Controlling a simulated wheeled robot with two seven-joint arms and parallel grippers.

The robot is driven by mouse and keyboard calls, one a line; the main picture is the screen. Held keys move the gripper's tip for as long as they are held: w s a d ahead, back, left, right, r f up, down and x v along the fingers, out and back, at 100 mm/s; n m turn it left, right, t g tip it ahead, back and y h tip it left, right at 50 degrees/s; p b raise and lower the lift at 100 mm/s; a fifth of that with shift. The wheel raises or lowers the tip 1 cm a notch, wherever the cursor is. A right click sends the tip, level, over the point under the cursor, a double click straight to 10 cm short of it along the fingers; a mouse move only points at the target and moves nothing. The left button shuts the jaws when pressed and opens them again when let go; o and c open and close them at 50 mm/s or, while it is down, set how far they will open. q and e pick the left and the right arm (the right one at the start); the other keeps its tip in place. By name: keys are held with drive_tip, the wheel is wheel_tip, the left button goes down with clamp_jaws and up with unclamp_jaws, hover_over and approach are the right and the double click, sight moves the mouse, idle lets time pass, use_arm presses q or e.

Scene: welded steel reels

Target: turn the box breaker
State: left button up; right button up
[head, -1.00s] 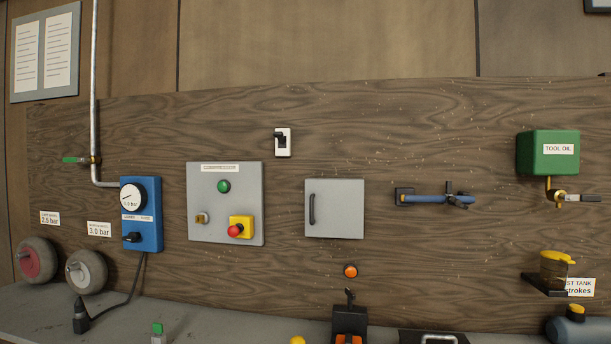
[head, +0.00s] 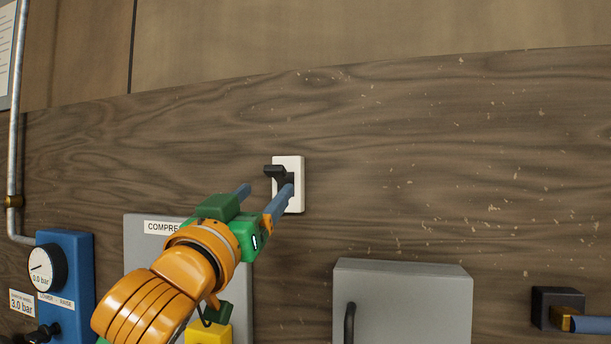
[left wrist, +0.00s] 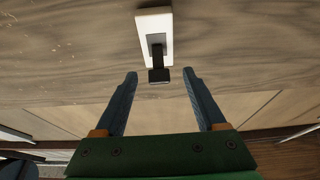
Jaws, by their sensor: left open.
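A white switch plate (head: 295,168) with a black lever (head: 274,171) is mounted on the wood wall board. The lever sticks out from the plate's upper part in the head view. My left gripper (head: 268,190) is open and empty at the plate, just below the lever. In the left wrist view the plate (left wrist: 154,28) is ahead and the lever's end (left wrist: 159,76) shows between the spread fingertips (left wrist: 160,74); contact cannot be told. A grey box (head: 405,305) with a dark handle hangs at the lower right, door shut, its inside hidden. My right gripper is not in view.
A grey panel (head: 145,255) labelled "COMPRE..." is partly behind my left arm, with a yellow block (head: 208,333) at its lower edge. A blue gauge unit (head: 70,300) hangs at the left. A blue-handled valve (head: 590,325) is at lower right. The board above the switch is clear.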

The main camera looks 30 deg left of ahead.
sight(273, 174)
use_arm(q)
drive_tip(key=w+r+p, duration=0.1)
drive_tip(key=r+p, duration=0.1)
drive_tip(key=w+r+p, duration=0.1)
drive_tip(key=r+p, duration=0.1)
drive_tip(key=shift+w+a, duration=0.1)
drive_tip(key=shift+w, duration=0.1)
drive_tip(key=shift+w+r+p, duration=0.15)
drive_tip(key=shift+w+p, duration=0.2)
drive_tip(key=shift+p, duration=0.1)
drive_tip(key=shift+w+a+f, duration=0.2)
drive_tip(key=shift+w, duration=0.25)
drive_tip(key=shift+w+a+f, duration=0.2)
drive_tip(key=shift+w, duration=0.25)
drive_tip(key=shift+s, duration=0.1)
clamp_jaws()
